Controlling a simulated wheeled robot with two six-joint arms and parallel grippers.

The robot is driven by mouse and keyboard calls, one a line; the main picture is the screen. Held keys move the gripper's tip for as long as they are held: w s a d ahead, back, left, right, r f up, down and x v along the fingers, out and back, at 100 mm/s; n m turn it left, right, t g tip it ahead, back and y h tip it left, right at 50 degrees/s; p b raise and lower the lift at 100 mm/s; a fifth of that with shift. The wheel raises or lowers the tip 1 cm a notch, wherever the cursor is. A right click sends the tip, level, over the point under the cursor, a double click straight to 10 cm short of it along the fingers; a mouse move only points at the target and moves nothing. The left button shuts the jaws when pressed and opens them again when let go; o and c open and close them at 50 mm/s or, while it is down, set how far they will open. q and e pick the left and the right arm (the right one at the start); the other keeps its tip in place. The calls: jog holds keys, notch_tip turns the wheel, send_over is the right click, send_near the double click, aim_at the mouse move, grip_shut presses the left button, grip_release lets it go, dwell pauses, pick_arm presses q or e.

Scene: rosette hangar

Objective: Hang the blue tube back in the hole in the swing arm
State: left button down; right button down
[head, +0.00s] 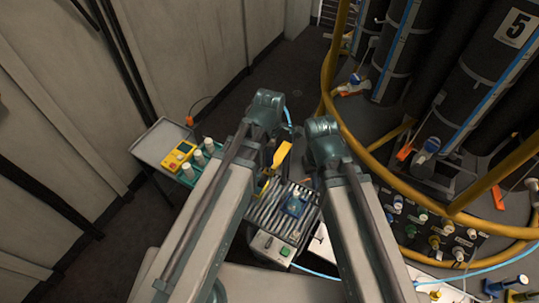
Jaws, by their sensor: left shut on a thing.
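My two arms reach up from the bottom middle of the head view and end in dark teal joints. The left arm's joint (265,105) and the right arm's joint (322,130) hide what lies behind them. I see neither gripper's fingers. A short piece of light blue tube (288,117) shows just right of the left arm's joint; its ends are hidden. A longer light blue tube (318,272) runs along the bottom right. I cannot tell whether these are one tube. I cannot make out the swing arm or its hole.
A yellow round frame (332,92) and dark bottles (498,60) fill the right. Below is a dark panel with several coloured knobs (434,241). A ribbed grey rack (309,213) with a blue item lies between my arms. A grey tray (158,143) and yellow box (179,155) are left.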

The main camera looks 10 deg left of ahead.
pick_arm(q)
jog(key=shift+f+b, duration=1.5)
jog(key=shift+f, duration=0.2)
jog(key=shift+f+b, duration=0.3)
jog(key=shift+b, duration=0.05)
grip_release()
jog(key=shift+r, duration=0.1)
jog(key=shift+r+p, duration=3)
jog(key=shift+p, duration=0.1)
